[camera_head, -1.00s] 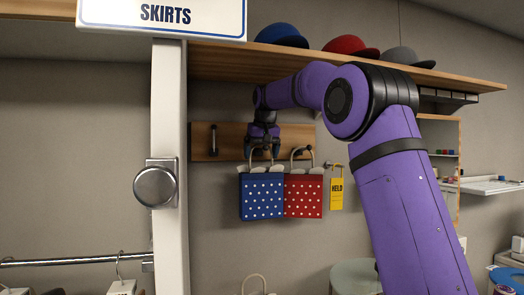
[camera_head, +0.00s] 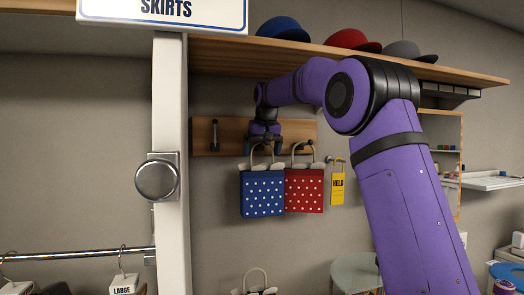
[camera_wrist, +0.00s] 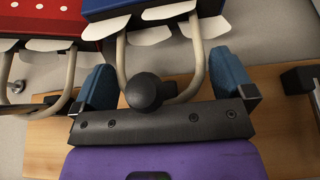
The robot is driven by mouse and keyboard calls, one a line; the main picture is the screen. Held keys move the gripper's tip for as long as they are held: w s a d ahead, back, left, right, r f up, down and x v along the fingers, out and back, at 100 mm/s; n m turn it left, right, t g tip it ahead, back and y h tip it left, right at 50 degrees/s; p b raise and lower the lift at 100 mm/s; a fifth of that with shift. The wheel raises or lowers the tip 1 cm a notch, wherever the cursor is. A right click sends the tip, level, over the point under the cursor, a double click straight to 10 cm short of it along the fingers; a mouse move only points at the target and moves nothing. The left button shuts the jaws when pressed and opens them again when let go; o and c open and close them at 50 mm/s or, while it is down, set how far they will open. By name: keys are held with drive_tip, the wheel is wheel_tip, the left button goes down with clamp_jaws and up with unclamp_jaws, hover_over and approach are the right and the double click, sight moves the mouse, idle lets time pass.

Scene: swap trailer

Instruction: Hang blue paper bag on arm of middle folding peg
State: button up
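The blue paper bag (camera_head: 262,193) with white dots hangs upright below the wooden peg board (camera_head: 228,150). In the wrist view, its pale handle (camera_wrist: 121,60) loops around the dark round knob of the middle peg (camera_wrist: 144,92). My gripper (camera_wrist: 163,85) is open, with one blue fingertip on each side of the handle and gaps between. In the head view, my gripper (camera_head: 264,147) is in front of the board and hides the middle peg. The blue bag's edge (camera_wrist: 130,8) shows at the top of the wrist view.
A red dotted bag (camera_head: 304,190) hangs close on the right from another peg (camera_head: 311,143). The left peg (camera_head: 213,134) is bare. A yellow HELD tag (camera_head: 338,184) hangs farther right. A shelf with caps (camera_head: 283,27) is above, and a white post (camera_head: 170,120) stands at left.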

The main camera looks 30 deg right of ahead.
drive_tip(key=shift+r, duration=0.1)
drive_tip(key=shift+v, duration=1.25)
drive_tip(key=shift+s+r, duration=0.2)
drive_tip(key=shift+s, duration=0.15)
drive_tip(key=s+a+f, duration=0.2)
drive_tip(key=s+a, duration=0.1)
drive_tip(key=s, duration=0.6)
drive_tip(key=s+a+f+n, duration=0.1)
drive_tip(key=s+a+f, duration=0.15)
drive_tip(key=s, duration=0.75)
drive_tip(key=s+a+f, duration=0.2)
drive_tip(key=s+a, duration=0.1)
drive_tip(key=s, duration=0.6)
drive_tip(key=s+a+f+n, duration=0.1)
drive_tip(key=s+a+f, duration=0.1)
drive_tip(key=s+f, duration=1.2)
drive_tip(key=shift+s+t+y, duration=0.4)
drive_tip(key=shift+s, duration=0.2)
drive_tip(key=shift+a, duration=0.1)
